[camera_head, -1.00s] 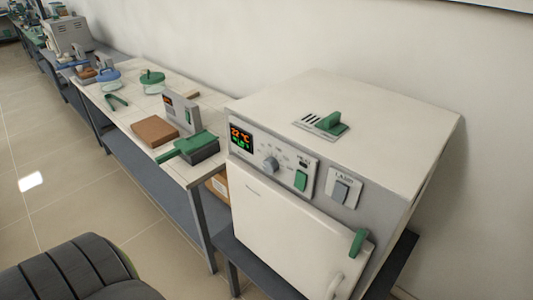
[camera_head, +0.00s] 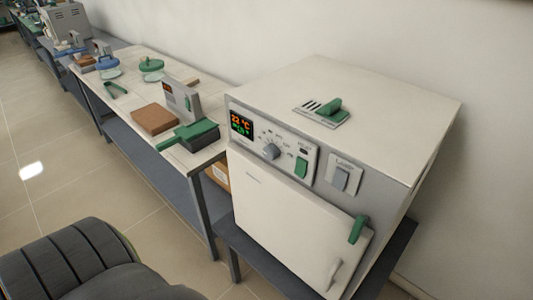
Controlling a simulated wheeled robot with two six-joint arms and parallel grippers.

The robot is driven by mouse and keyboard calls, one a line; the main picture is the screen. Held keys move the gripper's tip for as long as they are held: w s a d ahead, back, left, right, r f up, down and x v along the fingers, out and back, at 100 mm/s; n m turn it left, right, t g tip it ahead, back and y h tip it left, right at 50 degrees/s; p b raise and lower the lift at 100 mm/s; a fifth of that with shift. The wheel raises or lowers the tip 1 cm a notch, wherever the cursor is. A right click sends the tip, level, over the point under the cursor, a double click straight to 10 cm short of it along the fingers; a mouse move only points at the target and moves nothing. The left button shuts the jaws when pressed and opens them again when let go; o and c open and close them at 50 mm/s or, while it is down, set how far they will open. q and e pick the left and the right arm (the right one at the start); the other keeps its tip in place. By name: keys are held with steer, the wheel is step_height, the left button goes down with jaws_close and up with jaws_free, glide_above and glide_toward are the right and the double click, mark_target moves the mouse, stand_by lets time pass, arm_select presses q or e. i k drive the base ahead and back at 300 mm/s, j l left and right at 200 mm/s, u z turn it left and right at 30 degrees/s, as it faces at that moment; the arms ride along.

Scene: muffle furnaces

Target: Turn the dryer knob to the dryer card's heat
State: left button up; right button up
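The white dryer (camera_head: 290,215) stands at the right on a dark stand, its door closed. Its round grey knob (camera_head: 271,152) sits on the front panel, right of a dark display (camera_head: 241,124) with orange and green digits, seemingly "22 °C". A green switch (camera_head: 301,167) and a grey lamp switch (camera_head: 340,180) are right of the knob. A small grey stand with a display (camera_head: 178,100) is on the bench; I cannot tell whether it is the dryer card. Neither of my grippers is in view.
A long bench (camera_head: 130,70) runs left of the dryer, holding a brown block (camera_head: 154,121), a green-handled dark tray (camera_head: 195,137), green tongs (camera_head: 115,89) and lidded glass dishes (camera_head: 151,68). Tiled floor lies open at left.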

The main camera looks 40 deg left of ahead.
mark_target(271, 152)
steer(key=k+j+u, duration=0.2)
steer(key=j+u, duration=0.2)
steer(key=j, duration=0.5)
steer(key=j+u, duration=0.45)
steer(key=j, duration=0.5)
steer(key=k, duration=0.05)
